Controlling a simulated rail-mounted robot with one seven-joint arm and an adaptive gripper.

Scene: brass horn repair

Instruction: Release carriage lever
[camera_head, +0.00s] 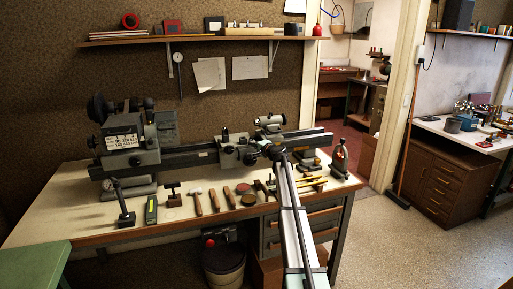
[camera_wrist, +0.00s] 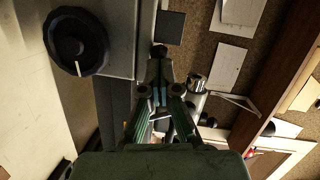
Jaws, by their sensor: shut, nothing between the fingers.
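The lathe carriage (camera_head: 238,152) sits on the bed, in the middle of the lathe in the head view. A small dark upright knob (camera_head: 225,133) stands at its left side; I cannot tell whether this is the release lever. My arm reaches up to the lathe just right of the carriage, and its end hides my gripper there. In the wrist view my gripper (camera_wrist: 160,60) has its fingers together and empty. A dark rounded piece (camera_wrist: 159,49) shows right at the fingertips; I cannot tell whether they touch it. A black handwheel (camera_wrist: 77,43) is at upper left.
The headstock (camera_head: 130,140) is at left and the tailstock (camera_head: 270,122) at right on the bed. A shelf (camera_head: 200,39) hangs above.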

